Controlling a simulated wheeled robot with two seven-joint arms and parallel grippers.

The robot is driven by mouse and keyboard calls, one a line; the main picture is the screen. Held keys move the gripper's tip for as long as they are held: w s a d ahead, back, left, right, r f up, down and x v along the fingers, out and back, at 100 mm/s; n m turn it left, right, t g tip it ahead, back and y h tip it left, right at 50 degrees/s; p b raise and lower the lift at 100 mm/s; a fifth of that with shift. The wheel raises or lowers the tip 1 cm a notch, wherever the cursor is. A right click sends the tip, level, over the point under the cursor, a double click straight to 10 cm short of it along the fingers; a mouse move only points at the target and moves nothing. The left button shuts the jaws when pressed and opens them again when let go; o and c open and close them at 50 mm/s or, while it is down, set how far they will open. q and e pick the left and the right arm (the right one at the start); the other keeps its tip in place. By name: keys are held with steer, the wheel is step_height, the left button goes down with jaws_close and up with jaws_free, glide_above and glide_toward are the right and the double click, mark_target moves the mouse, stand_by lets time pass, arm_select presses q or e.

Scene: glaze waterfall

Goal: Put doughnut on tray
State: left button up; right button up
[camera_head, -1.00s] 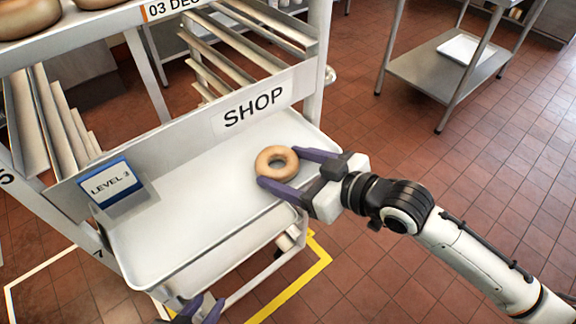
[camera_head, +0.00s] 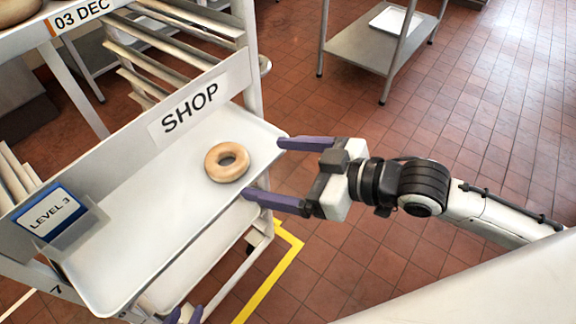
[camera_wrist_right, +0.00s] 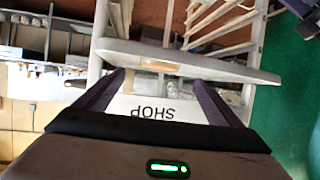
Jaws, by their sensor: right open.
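The doughnut (camera_head: 227,162) is a pale brown glazed ring. It lies flat on the white tray (camera_head: 130,235) in the head view, near the tray's right end below the SHOP label. My right gripper (camera_head: 290,173) is open and empty, just right of the tray's edge. Its purple fingers point toward the doughnut but are apart from it. The tray's edge also shows in the right wrist view (camera_wrist_right: 190,62), beyond the open fingers. My left gripper (camera_head: 185,315) shows only its purple fingertips at the bottom edge, spread apart with nothing seen between them.
The tray sits on a white rack with a SHOP sign (camera_head: 190,108) and a blue LEVEL 3 card (camera_head: 50,215). More doughnuts (camera_head: 18,10) are on the shelf above. A steel table (camera_head: 365,50) stands at the back. Tiled floor is clear on the right.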

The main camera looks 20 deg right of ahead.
steer(key=s+d+f+m+t+h, duration=0.15)
steer(key=d+f+m+h, duration=0.3)
steer(key=f, duration=0.95)
steer(key=s+d+f+m+g+h, duration=0.1)
steer(key=s+f, duration=0.4)
steer(key=f, duration=0.2)
steer(key=s+d+f+m+g+h, duration=0.1)
steer(key=s+d+f+h, duration=0.1)
steer(key=s+f, duration=0.4)
steer(key=shift+s+d+f+m, duration=0.25)
steer(key=shift+s+f+m, duration=0.1)
steer(key=shift+f, duration=0.5)
